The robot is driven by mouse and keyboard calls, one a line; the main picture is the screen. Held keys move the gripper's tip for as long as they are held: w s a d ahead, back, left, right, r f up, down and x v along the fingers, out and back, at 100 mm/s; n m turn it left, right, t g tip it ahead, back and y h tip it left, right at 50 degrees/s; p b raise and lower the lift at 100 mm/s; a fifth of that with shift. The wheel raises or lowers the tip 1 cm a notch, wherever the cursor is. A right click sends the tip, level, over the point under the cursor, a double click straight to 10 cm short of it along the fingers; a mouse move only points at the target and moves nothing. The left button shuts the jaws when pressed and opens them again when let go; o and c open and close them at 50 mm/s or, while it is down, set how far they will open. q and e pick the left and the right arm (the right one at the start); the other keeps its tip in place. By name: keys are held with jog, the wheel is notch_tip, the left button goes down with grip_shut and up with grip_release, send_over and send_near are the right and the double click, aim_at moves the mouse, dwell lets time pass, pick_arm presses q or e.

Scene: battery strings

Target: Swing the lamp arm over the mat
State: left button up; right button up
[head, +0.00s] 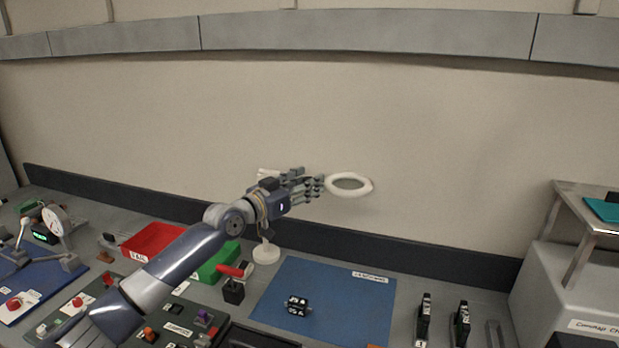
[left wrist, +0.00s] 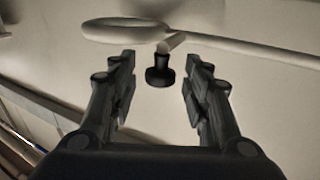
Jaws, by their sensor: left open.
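The white lamp's ring head (head: 349,184) is in front of the back wall, beyond my fingertips and above the far side of the blue mat (head: 355,305). Its white base (head: 266,254) stands left of the mat. My left gripper (head: 312,184) is open at the lamp arm, hiding part of it. In the left wrist view, the ring (left wrist: 125,31) and the pale lamp arm (left wrist: 250,48) cross beyond the fingers. A dark knob (left wrist: 160,72) with a pale stub is between the open fingers (left wrist: 160,60), with gaps on both sides. My right gripper is not in view.
A small black block (head: 297,305) lies on the mat. A red bin (head: 152,241), a green bin (head: 216,262) and a red-handled black device (head: 233,290) stand left of it. Black modules (head: 423,318) stand to the right.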

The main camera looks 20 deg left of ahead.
pick_arm(q)
jog(key=shift+x, duration=0.8)
